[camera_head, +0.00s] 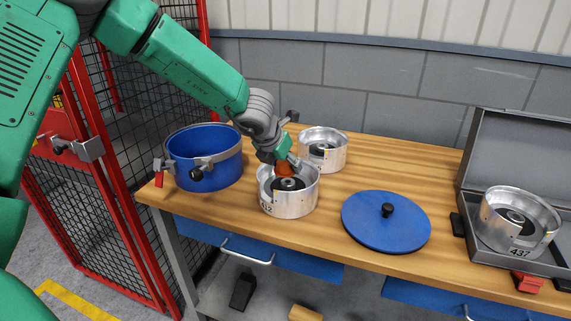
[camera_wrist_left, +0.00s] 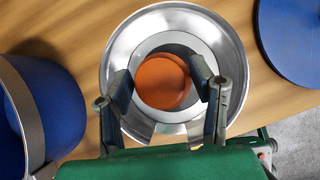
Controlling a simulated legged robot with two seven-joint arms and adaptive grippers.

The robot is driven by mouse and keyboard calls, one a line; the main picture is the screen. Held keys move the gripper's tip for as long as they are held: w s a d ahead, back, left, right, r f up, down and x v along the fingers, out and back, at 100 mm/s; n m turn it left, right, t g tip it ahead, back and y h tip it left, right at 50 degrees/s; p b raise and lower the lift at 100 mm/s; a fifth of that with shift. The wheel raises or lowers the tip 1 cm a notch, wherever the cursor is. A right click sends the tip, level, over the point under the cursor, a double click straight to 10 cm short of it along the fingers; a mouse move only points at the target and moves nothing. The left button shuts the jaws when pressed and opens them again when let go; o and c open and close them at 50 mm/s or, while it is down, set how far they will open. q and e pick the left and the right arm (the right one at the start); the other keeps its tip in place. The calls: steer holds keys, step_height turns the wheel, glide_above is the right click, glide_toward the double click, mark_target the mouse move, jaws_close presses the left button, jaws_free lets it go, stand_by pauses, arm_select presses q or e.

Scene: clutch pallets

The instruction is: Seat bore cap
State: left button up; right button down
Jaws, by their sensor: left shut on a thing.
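The orange bore cap (camera_head: 285,169) is between the fingers of my left gripper (camera_head: 283,164), which is shut on it. In the left wrist view, the cap (camera_wrist_left: 163,82) shows as a round orange disc, with a fingertip of the gripper (camera_wrist_left: 161,84) on each side. The cap is over the middle of a silver clutch housing (camera_head: 298,205) that stands on the bench. The dark hub (camera_head: 288,184) shows just below the cap in the head view. The housing's ring (camera_wrist_left: 225,48) surrounds the cap from above. I cannot tell whether the cap touches the bore. My right gripper is not in view.
A blue drum (camera_head: 204,165) with clamps stands left of the housing, and its blue lid (camera_head: 386,222) lies to the right. Another silver housing (camera_head: 323,151) stands behind. A third, marked 437 (camera_head: 513,222), sits in a grey case (camera_head: 462,183). Wooden bench (camera_head: 400,170) is bare between them.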

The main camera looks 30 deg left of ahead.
mark_target(286, 174)
arm_select(q)
steer(key=shift+d+f+b, duration=0.15)
steer(key=shift+f+b, duration=0.2)
steer(key=shift+f, duration=0.1)
steer(key=shift+f, duration=0.15)
steer(key=shift+f+b, duration=0.3)
steer(key=shift+b, duration=0.05)
steer(key=shift+f+b, duration=0.5)
steer(key=shift+f, duration=0.15)
steer(key=o, duration=1.3)
steer(key=shift+r, duration=0.1)
